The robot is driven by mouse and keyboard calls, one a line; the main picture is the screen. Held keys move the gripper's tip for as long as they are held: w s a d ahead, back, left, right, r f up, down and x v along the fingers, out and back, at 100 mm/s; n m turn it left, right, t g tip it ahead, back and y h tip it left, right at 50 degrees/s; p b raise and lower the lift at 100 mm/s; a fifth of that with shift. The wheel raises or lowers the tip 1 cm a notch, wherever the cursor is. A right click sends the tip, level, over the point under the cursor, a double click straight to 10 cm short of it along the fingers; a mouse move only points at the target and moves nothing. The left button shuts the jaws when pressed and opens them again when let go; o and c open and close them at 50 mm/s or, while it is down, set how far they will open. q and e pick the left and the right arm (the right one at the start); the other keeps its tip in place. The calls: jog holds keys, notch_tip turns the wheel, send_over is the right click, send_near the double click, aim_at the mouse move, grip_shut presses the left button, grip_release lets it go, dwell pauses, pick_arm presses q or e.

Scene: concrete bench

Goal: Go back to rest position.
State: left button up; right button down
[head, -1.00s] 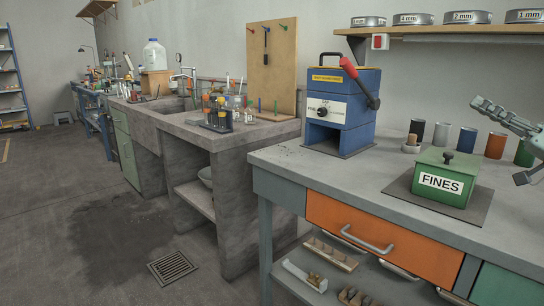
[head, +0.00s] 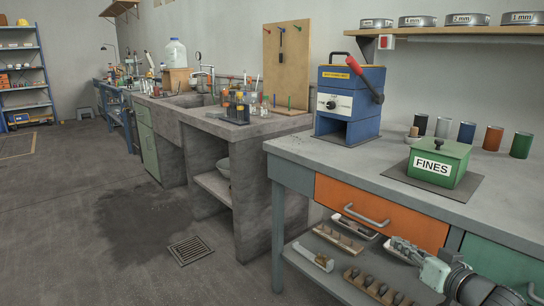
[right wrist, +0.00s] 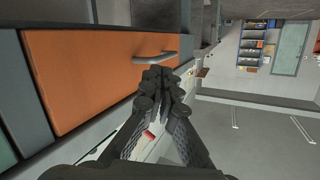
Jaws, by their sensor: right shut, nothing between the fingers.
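My right gripper (head: 400,246) is low at the right of the head view, in front of the grey bench (head: 300,158) and below its top. Its fingers are shut with nothing between them. In the right wrist view, the closed fingers (right wrist: 160,80) point toward the orange drawer front (right wrist: 90,75) and its handle (right wrist: 155,57), and look apart from them. My left gripper is not in view.
The green FINES box (head: 438,163) sits on a dark mat on the bench, beside a blue machine (head: 350,100) with a red lever. Several coloured cylinders (head: 466,133) stand behind. A lower shelf (head: 300,262) holds trays. The floor (head: 80,235) at left is clear.

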jog(key=s+a+f+g+h, duration=0.4)
jog(key=s+f+g, duration=0.1)
jog(key=s+f, duration=0.9)
jog(key=s+f+n+g+h+p, duration=0.1)
jog(key=s+f+g, duration=0.2)
jog(key=s, duration=0.7)
jog(key=s+f+g+h, duration=0.1)
jog(key=s+f+g, duration=0.25)
jog(key=s, duration=0.65)
pick_arm(q)
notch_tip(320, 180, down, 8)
jog(key=p, duration=0.2)
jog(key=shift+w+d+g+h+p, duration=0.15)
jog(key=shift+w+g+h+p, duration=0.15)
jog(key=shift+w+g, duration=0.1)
pick_arm(e)
jog(key=a+x, duration=0.1)
jog(key=x, duration=0.5)
jog(key=shift+f+g+y, duration=0.3)
jog(key=shift+f+g, duration=0.05)
jog(key=shift+f, duration=0.2)
